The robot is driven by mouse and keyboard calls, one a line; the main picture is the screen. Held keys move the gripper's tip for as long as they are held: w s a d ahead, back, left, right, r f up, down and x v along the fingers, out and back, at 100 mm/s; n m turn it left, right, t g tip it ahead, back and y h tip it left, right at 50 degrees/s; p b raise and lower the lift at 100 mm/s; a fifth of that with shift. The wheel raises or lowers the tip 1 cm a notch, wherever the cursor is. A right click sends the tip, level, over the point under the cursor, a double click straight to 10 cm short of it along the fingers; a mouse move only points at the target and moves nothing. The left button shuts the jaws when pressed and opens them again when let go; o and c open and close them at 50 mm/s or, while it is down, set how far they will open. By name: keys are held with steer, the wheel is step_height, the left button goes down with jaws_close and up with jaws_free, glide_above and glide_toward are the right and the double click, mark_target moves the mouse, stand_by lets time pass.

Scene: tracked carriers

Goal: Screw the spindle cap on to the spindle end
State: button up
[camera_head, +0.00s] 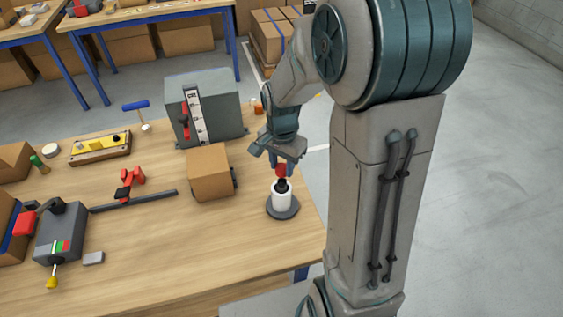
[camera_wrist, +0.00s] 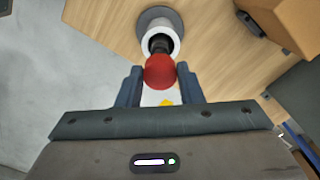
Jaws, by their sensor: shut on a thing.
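The red spindle cap (camera_head: 281,171) is between the fingers of my gripper (camera_head: 282,163), at the right part of the table. In the wrist view the round red cap (camera_wrist: 160,71) sits between the two dark fingertips of my gripper (camera_wrist: 159,83), which is shut on it. The black spindle end (camera_head: 282,186) sticks up from a white cylinder (camera_head: 282,198) on a grey round base (camera_head: 284,211). The black end also shows in the wrist view (camera_wrist: 159,43). The cap is just above the spindle end; I cannot tell whether they touch.
A cardboard box (camera_head: 210,173) stands left of the spindle, with a grey box with a lever and scale (camera_head: 212,108) behind it. A red clamp on a bar (camera_head: 130,184) and a grey box with a yellow knob (camera_head: 62,233) lie further left. The front of the table is clear.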

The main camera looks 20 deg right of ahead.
mark_target(282, 181)
steer(key=shift+f+b, duration=0.5)
steer(key=shift+f, duration=0.5)
steer(key=shift+f+b, duration=1.5)
stand_by(1.0)
steer(key=o, duration=1)
steer(key=shift+r, duration=0.1)
steer(key=shift+r, duration=0.1)
step_height(282, 181, up, 14)
steer(key=shift+f, duration=0.2)
steer(key=s+n+t, duration=0.1)
steer(key=s+n, duration=0.2)
steer(key=s, duration=0.1)
steer(key=s+f+n+t, duration=0.1)
steer(key=s+n, duration=0.2)
steer(key=s, duration=0.2)
steer(key=s+n+t, duration=0.1)
steer(key=s+n, duration=0.3)
steer(key=s, duration=0.1)
steer(key=shift+f, duration=0.25)
